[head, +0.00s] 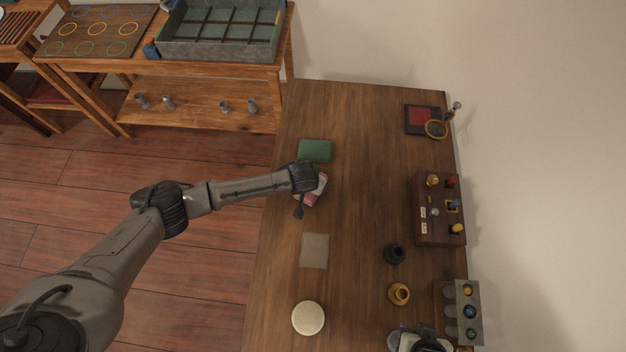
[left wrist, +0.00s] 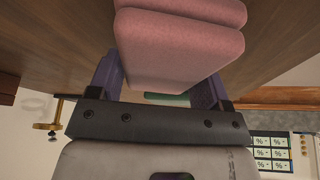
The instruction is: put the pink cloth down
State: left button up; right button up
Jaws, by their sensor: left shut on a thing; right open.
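The folded pink cloth (head: 311,200) is at my left gripper (head: 303,188), over the brown table (head: 365,140), partly hidden by the hand in the head view. In the left wrist view the pink cloth (left wrist: 175,50) fills the space between the purple fingers of the left gripper (left wrist: 158,82), which is shut on it. I cannot tell whether the cloth touches the table. My right gripper (head: 418,341) is open at the bottom edge of the head view, partly cut off.
A folded green cloth (head: 315,151) lies just behind the pink one. A flat pale square (head: 314,251) and a round cream disc (head: 308,318) lie nearer.

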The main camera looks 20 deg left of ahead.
pick_arm(q)
jog(key=o, duration=0.9)
jog(key=shift+r, duration=0.2)
jog(key=p+v, duration=0.2)
jog(key=v, duration=0.8)
jog(key=shift+s+r, duration=0.1)
jog(key=shift+r, duration=0.15)
jog(key=shift+s+a+r, duration=0.1)
jog(key=shift+s+r, duration=0.15)
jog(key=shift+r, duration=0.35)
